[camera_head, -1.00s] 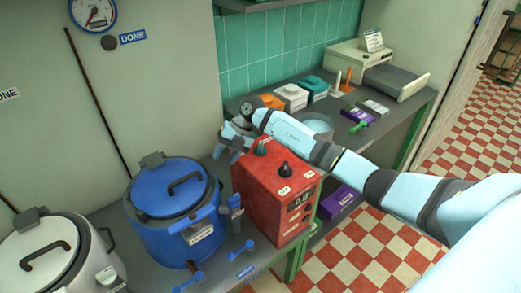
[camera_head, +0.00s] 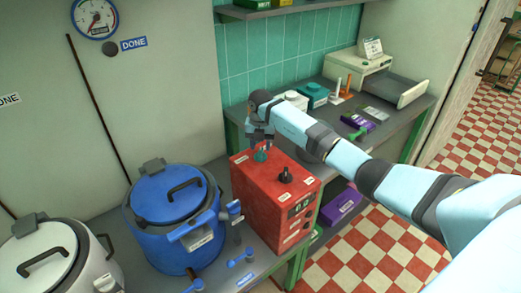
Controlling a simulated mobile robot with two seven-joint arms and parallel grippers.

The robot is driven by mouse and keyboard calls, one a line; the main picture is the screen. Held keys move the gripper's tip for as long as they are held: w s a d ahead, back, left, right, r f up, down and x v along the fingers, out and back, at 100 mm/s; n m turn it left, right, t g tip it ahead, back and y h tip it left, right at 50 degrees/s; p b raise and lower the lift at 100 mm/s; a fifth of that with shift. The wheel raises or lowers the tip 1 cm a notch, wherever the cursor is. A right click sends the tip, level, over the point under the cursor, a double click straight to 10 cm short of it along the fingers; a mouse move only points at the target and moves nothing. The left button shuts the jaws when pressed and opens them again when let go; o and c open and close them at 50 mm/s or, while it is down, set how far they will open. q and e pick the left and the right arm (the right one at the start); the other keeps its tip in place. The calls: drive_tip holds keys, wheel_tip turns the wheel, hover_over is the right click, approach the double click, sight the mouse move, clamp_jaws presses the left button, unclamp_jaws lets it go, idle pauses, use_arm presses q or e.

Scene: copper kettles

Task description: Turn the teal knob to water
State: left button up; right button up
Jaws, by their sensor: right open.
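The teal knob (camera_head: 260,156) stands on top of a red box (camera_head: 262,203), toward its back left. A black knob (camera_head: 285,174) sits on the same top, nearer the front right. Small pale labels lie by the knobs, too small to read. My right gripper (camera_head: 261,145) points down with its fingers open, right above or around the teal knob; I cannot tell whether they touch it. My left gripper is not in view.
A blue lidded kettle (camera_head: 172,225) stands close left of the red box, and a white one (camera_head: 40,262) at the lower left. The bench behind holds a teal box (camera_head: 312,95), a purple item (camera_head: 358,121) and a scale-like machine (camera_head: 360,68).

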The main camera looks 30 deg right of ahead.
drive_tip(key=shift+f, duration=1.45)
drive_tip(key=shift+c, duration=0.4)
clamp_jaws()
